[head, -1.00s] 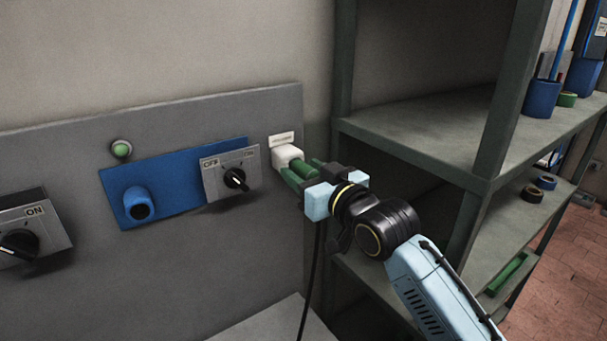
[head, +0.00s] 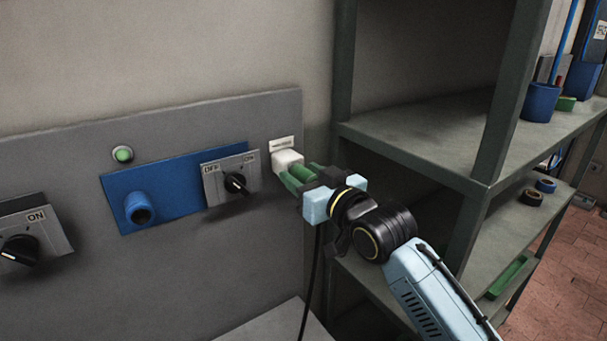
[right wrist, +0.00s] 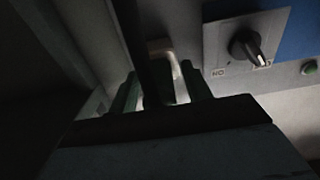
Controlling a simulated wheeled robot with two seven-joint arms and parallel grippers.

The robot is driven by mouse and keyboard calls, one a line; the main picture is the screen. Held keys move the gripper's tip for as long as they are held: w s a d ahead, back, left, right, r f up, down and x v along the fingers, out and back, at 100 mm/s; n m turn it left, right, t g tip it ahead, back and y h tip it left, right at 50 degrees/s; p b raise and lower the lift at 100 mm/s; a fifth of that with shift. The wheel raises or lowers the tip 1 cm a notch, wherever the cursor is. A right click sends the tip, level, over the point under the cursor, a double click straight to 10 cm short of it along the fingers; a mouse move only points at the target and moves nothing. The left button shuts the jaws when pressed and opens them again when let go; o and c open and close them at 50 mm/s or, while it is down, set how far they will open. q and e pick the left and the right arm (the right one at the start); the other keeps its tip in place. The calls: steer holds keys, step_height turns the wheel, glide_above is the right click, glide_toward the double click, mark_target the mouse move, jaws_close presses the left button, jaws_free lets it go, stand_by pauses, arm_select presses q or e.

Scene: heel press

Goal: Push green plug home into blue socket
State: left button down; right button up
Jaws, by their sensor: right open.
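The green plug (head: 300,173) sits end-on in a white housing (head: 287,160) at the right end of the grey wall panel. My right gripper (head: 302,177) is open, with one dark green finger on each side of the plug. In the right wrist view the two fingers flank the dark plug (right wrist: 165,88), with the white housing (right wrist: 160,46) beyond; contact is too dark to tell. The blue socket (head: 138,207) stands out from a blue plate (head: 185,185) further left, with an open, empty mouth. My left gripper is out of view.
A switch (head: 231,180) marked OFF and ON is just left of the white housing. A round green lamp (head: 122,154) is above the blue plate. A black cable (head: 313,270) hangs below my gripper. Metal shelving (head: 430,145) stands close on the right.

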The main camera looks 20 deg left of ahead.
stand_by(0.8)
steer(key=shift+c, duration=0.4)
jaws_close()
steer(key=shift+d+p, duration=0.1)
steer(key=shift+p, duration=0.2)
steer(key=shift+p+v, duration=1.25)
steer(key=shift+v, duration=0.4)
steer(key=shift+p+v, duration=0.8)
steer(key=shift+v, duration=0.45)
